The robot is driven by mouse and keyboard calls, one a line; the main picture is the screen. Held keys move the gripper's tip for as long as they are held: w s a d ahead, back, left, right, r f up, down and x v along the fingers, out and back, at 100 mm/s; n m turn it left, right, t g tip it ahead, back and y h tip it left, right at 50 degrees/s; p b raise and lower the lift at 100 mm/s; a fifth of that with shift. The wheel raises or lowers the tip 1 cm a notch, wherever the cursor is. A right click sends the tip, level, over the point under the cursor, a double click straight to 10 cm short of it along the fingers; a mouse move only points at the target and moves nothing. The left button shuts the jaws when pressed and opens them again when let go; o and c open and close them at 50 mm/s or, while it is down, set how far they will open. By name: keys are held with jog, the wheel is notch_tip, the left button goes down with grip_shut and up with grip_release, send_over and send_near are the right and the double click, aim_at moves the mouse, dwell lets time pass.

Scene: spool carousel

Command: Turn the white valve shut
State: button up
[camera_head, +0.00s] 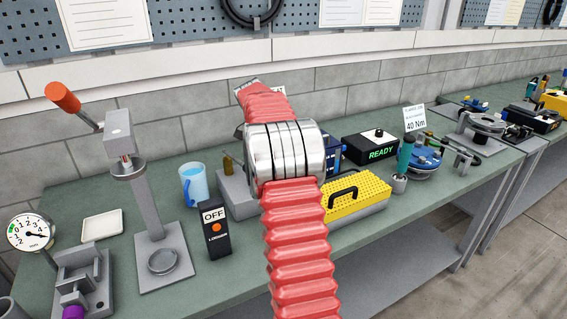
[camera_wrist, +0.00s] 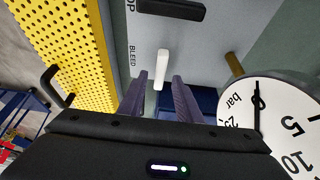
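The white valve handle (camera_wrist: 162,68) is a short lever on a grey panel (camera_wrist: 200,58), beside the printed word BLEED. In the wrist view it points toward my gripper (camera_wrist: 160,78). My gripper's two purple fingers are apart, one on each side of the handle's near end. A gap shows on both sides, and neither finger visibly touches it. In the head view my red arm hides the gripper and the white handle; part of the grey block (camera_head: 236,196) shows left of the arm.
A black handle (camera_wrist: 170,9) sits on the same panel, above the white one. A brass peg (camera_wrist: 234,63) and a pressure gauge (camera_wrist: 282,118) are at the right. A yellow perforated box (camera_wrist: 75,45) with a black handle is close at the left. A blue mug (camera_head: 194,184) stands beside the block.

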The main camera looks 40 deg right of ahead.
jog(key=v, duration=1.2)
jog(key=shift+a+r, duration=0.2)
jog(key=shift+r, duration=0.05)
jog(key=shift+w, duration=0.1)
jog(key=a+r+n, duration=0.1)
jog(key=a+n, duration=0.1)
jog(key=a, duration=0.2)
jog(key=s+a+r+n+t, duration=0.1)
jog(key=a, duration=0.3)
jog(key=s+a+r+n+t, duration=0.1)
jog(key=a+r+n, duration=0.1)
jog(key=a, duration=0.2)
jog(key=shift+s+a+n, duration=0.2)
jog(key=shift+n, duration=0.1)
jog(key=s+a+f+n+t+y, duration=0.1)
jog(key=s+a+n+t, duration=0.1)
jog(key=s+a+n, duration=0.6)
jog(key=s+a+f+n+t+y, duration=0.15)
jog(key=s+a, duration=0.45)
jog(key=a, duration=0.6)
jog(key=s+a+f+n+t+y, duration=0.1)
jog(key=s+a+f+n, duration=0.5)
jog(key=s+a+f, duration=0.2)
jog(key=shift+s+f+y, duration=0.35)
jog(key=shift+s+f, duration=0.2)
jog(key=shift+s, duration=0.65)
